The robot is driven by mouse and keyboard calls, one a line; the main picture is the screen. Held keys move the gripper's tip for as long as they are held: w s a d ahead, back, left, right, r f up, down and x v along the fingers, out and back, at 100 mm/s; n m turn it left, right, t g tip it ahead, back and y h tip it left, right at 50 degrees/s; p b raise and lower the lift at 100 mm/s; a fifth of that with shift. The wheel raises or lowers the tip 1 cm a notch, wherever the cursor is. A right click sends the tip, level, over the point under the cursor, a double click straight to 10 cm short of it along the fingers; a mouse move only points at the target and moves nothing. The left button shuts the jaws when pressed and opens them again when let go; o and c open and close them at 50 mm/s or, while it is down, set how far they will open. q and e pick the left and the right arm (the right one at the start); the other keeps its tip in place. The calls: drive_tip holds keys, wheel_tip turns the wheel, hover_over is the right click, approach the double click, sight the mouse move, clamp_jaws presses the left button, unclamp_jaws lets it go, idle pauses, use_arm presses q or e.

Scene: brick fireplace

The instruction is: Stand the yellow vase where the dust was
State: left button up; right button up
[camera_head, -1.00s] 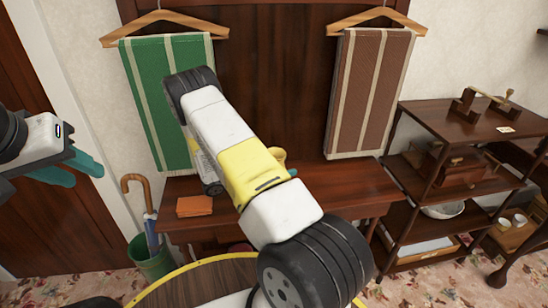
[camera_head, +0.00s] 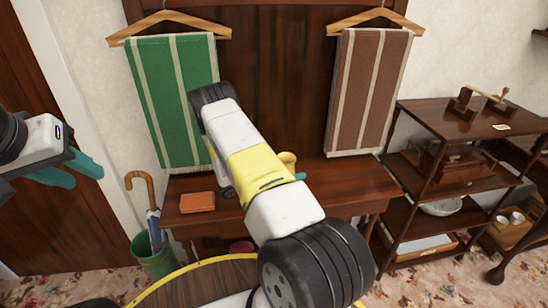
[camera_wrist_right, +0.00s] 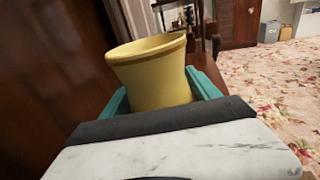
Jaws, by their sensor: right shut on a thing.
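The yellow vase (camera_wrist_right: 150,75) is between the teal fingers of my right gripper (camera_wrist_right: 160,94) in the right wrist view, its wide mouth facing up and slightly tilted in that picture. My right gripper is shut on it. My left gripper (camera_head: 86,173) is open and empty at the left edge. No dust is visible; my right arm hides part of the tabletop.
An orange-brown book (camera_head: 197,202) lies on the table's left part. A green bin (camera_head: 152,258) with umbrellas stands at its left. Green (camera_head: 165,95) and brown (camera_head: 370,90) striped towels hang behind. A shelf unit (camera_head: 440,120) stands right. The table's right part is clear.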

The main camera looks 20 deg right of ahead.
drive_tip(key=o, duration=1.7)
drive_tip(key=shift+f, duration=0.1)
drive_tip(key=shift+o, duration=0.2)
drive_tip(key=shift+a+r, duration=0.2)
drive_tip(key=a, duration=1.1)
drive_tip(key=shift+a+r, duration=0.15)
drive_tip(key=shift+r, duration=0.1)
drive_tip(key=s+a+r+m+t+y, duration=0.2)
drive_tip(key=s+a+r+m+y, duration=0.2)
drive_tip(key=s+r, duration=0.4)
drive_tip(key=s+a+r+m+t+y, duration=0.2)
drive_tip(key=s+a+r+m+y, duration=0.2)
drive_tip(key=r, duration=1)
drive_tip(key=s+a+r+m+t+y, duration=0.2)
drive_tip(key=s+a+r+m+y, duration=0.2)
drive_tip(key=s+r+m+y, duration=0.5)
drive_tip(key=s+r+y, duration=0.2)
drive_tip(key=s, duration=0.1)
drive_tip(key=shift+s+a+r+y, duration=0.15)
drive_tip(key=shift+a+r+y, duration=0.1)
drive_tip(key=shift+r+y, duration=0.05)
